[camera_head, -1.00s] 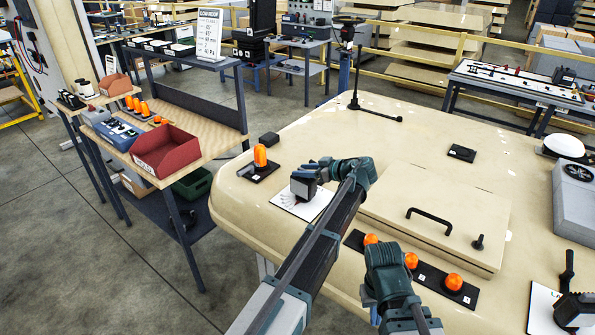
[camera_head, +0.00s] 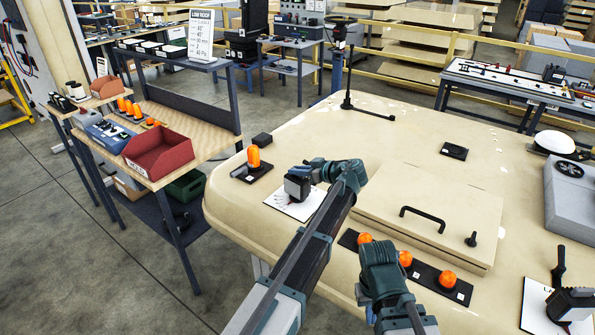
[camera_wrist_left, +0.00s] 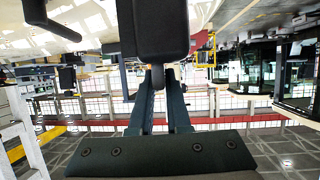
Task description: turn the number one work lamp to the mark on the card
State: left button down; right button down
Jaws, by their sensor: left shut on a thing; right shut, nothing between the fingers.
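A black box-shaped work lamp (camera_head: 298,187) stands over a white card (camera_head: 288,208) with fan-like marks on the cream cab roof. My left gripper (camera_head: 312,172) reaches it from the right and is shut on it. In the left wrist view the lamp's dark housing (camera_wrist_left: 160,28) is at the top centre, at the ends of my left gripper's fingers (camera_wrist_left: 160,85). My right gripper (camera_head: 364,296) is low in the middle of the head view, shut and empty, its fingertips mostly hidden. A second black lamp (camera_head: 572,304) stands by another card (camera_head: 535,304) at bottom right. The lamp numbers are not readable.
An orange beacon (camera_head: 253,157) stands just left of the card. A black strip with orange beacons (camera_head: 425,275) lies near my right arm. A hatch with a black handle (camera_head: 424,217) is right of my left arm. A bench with a red bin (camera_head: 158,155) stands left.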

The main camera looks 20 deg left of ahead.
pick_arm(q)
jog(key=m+t+h, duration=0.1)
jog(key=m+t, duration=0.1)
jog(key=m+t+h, duration=0.1)
jog(key=m+t, duration=0.1)
jog(key=shift+s+h, duration=0.25)
jog(key=shift+h, duration=0.05)
jog(key=shift+w+m+t+h, duration=0.2)
jog(key=shift+m+t+h, duration=1)
jog(key=shift+m+h, duration=0.6)
jog(key=c, duration=0.9)
grip_release()
jog(key=p+v, duration=0.5)
jog(key=v, duration=0.8)
jog(key=shift+s+r, duration=0.1)
jog(key=shift+s, duration=0.3)
